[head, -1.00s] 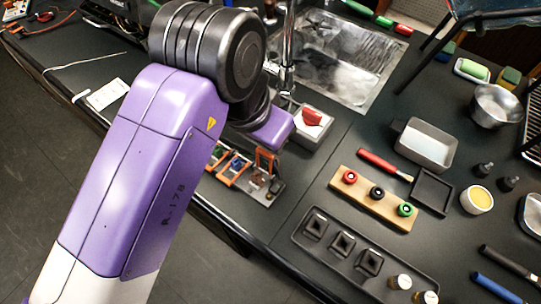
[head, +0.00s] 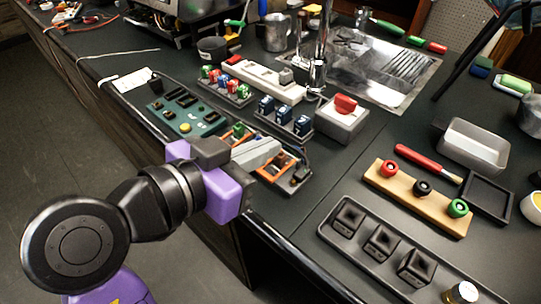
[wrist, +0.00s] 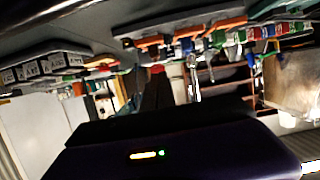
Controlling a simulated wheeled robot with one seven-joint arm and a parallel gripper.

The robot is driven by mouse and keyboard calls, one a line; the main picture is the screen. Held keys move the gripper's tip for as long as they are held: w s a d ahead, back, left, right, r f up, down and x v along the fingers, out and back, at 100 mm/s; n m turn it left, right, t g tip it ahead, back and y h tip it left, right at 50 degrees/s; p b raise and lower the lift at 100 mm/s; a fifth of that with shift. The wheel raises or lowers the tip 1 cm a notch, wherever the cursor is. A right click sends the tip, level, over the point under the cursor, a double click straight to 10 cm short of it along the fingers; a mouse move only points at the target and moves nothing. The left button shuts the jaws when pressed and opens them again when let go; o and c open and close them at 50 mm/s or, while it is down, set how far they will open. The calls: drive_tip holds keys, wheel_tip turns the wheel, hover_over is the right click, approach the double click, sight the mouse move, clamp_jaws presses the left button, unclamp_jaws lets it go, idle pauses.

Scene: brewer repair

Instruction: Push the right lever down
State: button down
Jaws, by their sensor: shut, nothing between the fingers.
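A small board with two orange-framed levers lies near the counter's front edge. The left lever (head: 237,132) shows behind my gripper in the head view. My gripper (head: 268,147) is shut and empty, reaching over the board between the two levers; contact with either cannot be told. In the wrist view the dark shut fingers (wrist: 157,90) point towards blurred orange parts (wrist: 150,42) along the top.
A green board (head: 188,112) lies left of the levers. Blue blocks (head: 284,115) and a grey box with a red knob (head: 343,112) stand behind. A wooden strip with knobs (head: 420,198) and a dark tray (head: 375,250) lie to the right. Some counter between is clear.

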drive_tip(key=shift+w+d+r, duration=0.15)
drive_tip(key=shift+r, duration=0.05)
drive_tip(key=shift+w+d+f+b, duration=0.3)
drive_tip(key=shift+w+d, duration=0.05)
drive_tip(key=shift+w, duration=0.1)
idle(0.3)
